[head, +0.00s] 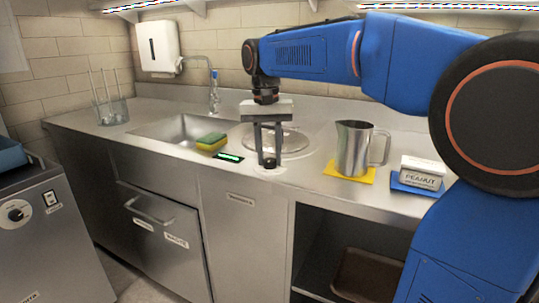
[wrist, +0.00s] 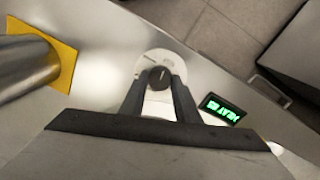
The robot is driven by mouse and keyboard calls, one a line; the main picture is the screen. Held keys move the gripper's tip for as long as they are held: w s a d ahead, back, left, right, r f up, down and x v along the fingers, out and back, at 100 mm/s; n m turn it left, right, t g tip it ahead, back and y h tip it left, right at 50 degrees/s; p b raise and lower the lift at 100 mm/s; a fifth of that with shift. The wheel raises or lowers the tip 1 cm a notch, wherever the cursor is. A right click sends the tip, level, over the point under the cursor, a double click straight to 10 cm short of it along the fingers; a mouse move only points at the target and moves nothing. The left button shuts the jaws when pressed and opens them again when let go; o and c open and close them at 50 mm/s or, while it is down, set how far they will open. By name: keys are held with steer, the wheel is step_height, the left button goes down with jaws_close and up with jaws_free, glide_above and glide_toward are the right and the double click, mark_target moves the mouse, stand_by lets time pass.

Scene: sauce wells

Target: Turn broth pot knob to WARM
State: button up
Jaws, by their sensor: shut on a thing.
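The broth pot knob (wrist: 157,77) is a small black knob on a round white dial plate (wrist: 150,60), set in the steel counter near its front edge. My gripper (head: 267,158) reaches straight down over it, and its two dark fingers are shut on the knob's sides. A light pointer mark shows on the knob; the dial's words are too small to read. A small black display (wrist: 221,109) with green text sits beside the dial; it seems to read HEAT with digits. The round pot lid (head: 295,141) lies just behind my gripper, partly hidden by it.
A steel pitcher (head: 353,148) stands on a yellow mat right of the knob. A white PEANUT box (head: 422,170) sits on a blue mat farther right. A green and yellow sponge (head: 211,141) lies left, by the sink (head: 180,128). The counter front holds a drawer (head: 160,232).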

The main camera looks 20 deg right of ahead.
mark_target(267, 161)
steer(key=n, duration=0.5)
steer(key=shift+n, duration=2.4)
steer(key=o, duration=1)
steer(key=shift+o, duration=0.2)
steer(key=shift+r, duration=0.15)
step_height(267, 161, up, 17)
steer(key=shift+s+a, duration=0.25)
steer(key=shift+a, duration=0.2)
steer(key=shift+s, duration=0.1)
